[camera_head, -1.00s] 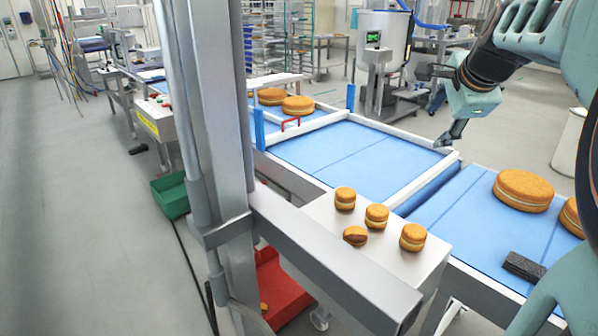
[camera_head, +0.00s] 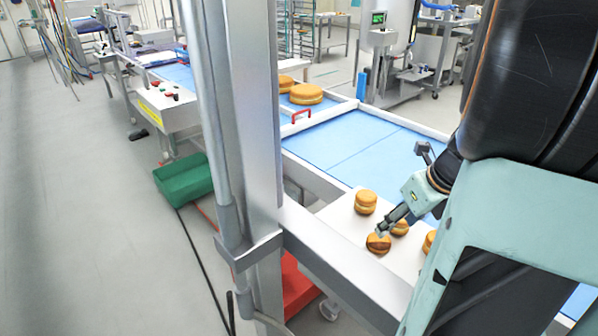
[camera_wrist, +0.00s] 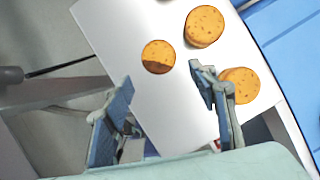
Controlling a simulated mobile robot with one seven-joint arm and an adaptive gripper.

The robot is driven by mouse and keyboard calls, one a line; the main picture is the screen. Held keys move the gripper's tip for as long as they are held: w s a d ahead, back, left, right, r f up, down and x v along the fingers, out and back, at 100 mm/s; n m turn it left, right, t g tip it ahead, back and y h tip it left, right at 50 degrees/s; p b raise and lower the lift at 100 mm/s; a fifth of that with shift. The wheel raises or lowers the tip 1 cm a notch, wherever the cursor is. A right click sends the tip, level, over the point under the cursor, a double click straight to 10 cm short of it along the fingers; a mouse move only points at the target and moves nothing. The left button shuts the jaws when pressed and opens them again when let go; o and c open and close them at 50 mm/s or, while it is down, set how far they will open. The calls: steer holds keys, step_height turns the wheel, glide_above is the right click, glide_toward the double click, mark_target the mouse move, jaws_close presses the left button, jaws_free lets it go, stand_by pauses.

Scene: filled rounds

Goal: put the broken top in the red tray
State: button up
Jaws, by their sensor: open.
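The round with the broken top (camera_head: 378,243) sits on a small white stand (camera_head: 345,215). A dark patch covers part of its top; in the wrist view the broken round (camera_wrist: 158,57) shows this patch along its lower side. My gripper (camera_head: 384,229) is above the stand, close to this round in the head view. In the wrist view my gripper (camera_wrist: 161,78) is open and empty, its blue-padded fingers apart, with the round just beyond the fingertips. The red tray (camera_head: 300,288) is low beside the stand, partly hidden behind a grey post and beam.
Whole rounds stand close by on the same stand, one (camera_wrist: 204,26) and another (camera_wrist: 240,85) near my right finger. A blue conveyor (camera_head: 345,140) runs behind. A green crate (camera_head: 184,181) is on the floor at left. A grey post (camera_head: 245,120) blocks part of the view.

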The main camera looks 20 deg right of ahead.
mark_target(381, 240)
steer(key=x, duration=0.3)
steer(key=shift+f, duration=0.25)
steer(key=shift+b+x, duration=0.35)
steer(key=shift+x, duration=2.3)
steer(key=shift+w+a, duration=0.1)
steer(key=shift+c, duration=0.4)
steer(key=c, duration=0.5)
